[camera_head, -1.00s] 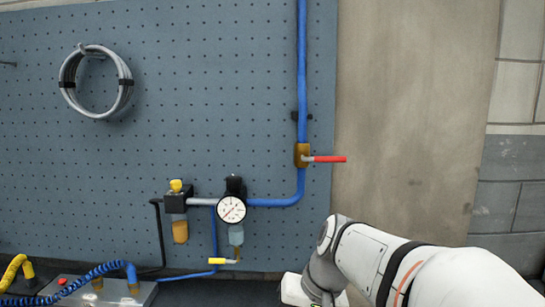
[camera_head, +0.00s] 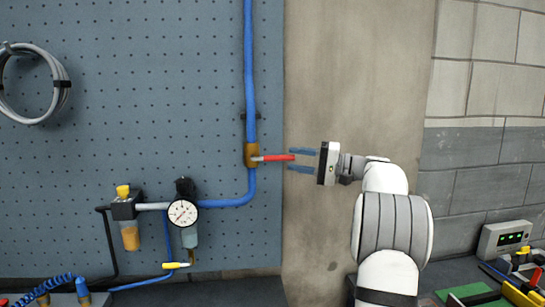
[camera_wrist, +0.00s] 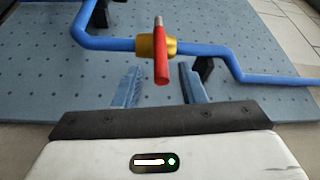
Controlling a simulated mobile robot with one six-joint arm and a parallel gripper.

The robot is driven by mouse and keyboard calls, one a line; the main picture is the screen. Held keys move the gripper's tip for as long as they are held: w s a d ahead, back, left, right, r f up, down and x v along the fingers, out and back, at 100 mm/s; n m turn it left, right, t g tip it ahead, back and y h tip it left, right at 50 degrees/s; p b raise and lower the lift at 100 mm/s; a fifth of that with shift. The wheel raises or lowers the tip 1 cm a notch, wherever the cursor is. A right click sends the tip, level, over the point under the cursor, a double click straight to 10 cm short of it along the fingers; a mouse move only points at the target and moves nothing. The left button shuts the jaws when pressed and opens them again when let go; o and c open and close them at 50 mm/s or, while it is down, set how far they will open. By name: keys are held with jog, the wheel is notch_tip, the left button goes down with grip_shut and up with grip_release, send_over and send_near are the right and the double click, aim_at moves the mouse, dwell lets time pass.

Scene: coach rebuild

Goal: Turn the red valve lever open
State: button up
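The red valve lever (camera_head: 278,157) sticks out level to the right from a brass valve body (camera_head: 251,155) on the vertical blue pipe (camera_head: 250,70). My gripper (camera_head: 302,160) is open, with its two blue fingers one above the other, pointing left at the lever's end. The fingertips are close to the lever's free end, and I see no contact. In the wrist view the red lever (camera_wrist: 161,60) comes toward the gap between the open fingers (camera_wrist: 158,78). The brass valve (camera_wrist: 145,46) is beyond the fingertips.
A blue pegboard (camera_head: 150,60) carries a round gauge (camera_head: 183,213), a filter with a yellow knob (camera_head: 123,191) and a coiled hose (camera_head: 30,85). A grey box with green lights (camera_head: 507,239) stands at the lower right.

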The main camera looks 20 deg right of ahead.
aim_at(278, 157)
jog(key=p+x, duration=0.1)
jog(key=x, duration=0.5)
jog(key=shift+c, duration=0.4)
grip_shut()
